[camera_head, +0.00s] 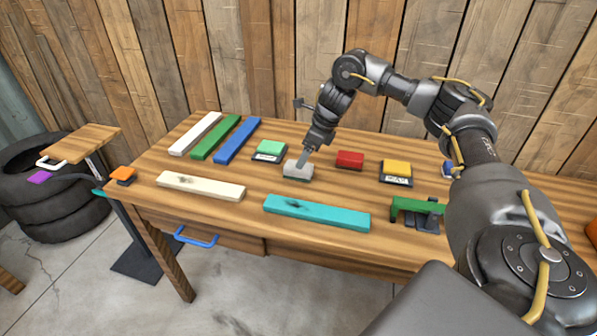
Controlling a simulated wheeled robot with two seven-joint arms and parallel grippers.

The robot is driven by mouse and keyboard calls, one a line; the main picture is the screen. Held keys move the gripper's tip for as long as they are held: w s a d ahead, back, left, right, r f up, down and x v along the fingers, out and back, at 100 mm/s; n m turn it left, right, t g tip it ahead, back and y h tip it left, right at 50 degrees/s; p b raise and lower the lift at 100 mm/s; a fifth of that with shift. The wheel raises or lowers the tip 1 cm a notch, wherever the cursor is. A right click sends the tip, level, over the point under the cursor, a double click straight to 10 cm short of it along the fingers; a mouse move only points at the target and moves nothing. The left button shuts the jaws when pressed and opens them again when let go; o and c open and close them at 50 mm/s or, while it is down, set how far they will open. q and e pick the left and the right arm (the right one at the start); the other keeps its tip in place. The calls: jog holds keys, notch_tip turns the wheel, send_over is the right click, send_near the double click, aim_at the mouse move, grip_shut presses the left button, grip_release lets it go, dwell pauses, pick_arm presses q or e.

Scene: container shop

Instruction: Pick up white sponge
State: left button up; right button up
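The white sponge (297,172) is a small pale grey-white block near the middle of the wooden table (330,243). My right arm comes in from the right and bends down over the table. My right gripper (304,158) points down at the sponge, and its fingertip overlaps the sponge's top and back edge in the picture. I see the gripper nearly edge-on, so I cannot tell whether its fingers are apart or closed on the sponge. The sponge appears to rest at table level. My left gripper is not in view.
A green block (271,148), red block (349,159) and yellow block (397,168) stand close by. A teal bar (316,212) and cream bar (200,186) lie in front. Long white, green and blue bars (238,140) lie back left. A green tool (417,207) lies right.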

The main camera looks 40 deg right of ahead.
jog(key=shift+x, duration=1.25)
jog(key=x, duration=0.3)
jog(key=shift+w+f, duration=0.2)
jog(key=shift+f, duration=0.2)
jog(key=shift+w+f+p, duration=0.15)
jog(key=shift+f+p, duration=0.1)
jog(key=shift+p, duration=0.05)
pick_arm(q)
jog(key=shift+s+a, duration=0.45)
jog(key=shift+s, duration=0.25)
pick_arm(e)
jog(key=c, duration=1)
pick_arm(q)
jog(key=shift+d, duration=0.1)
pick_arm(e)
jog(key=shift+r, duration=0.15)
jog(key=shift+c, duration=0.2)
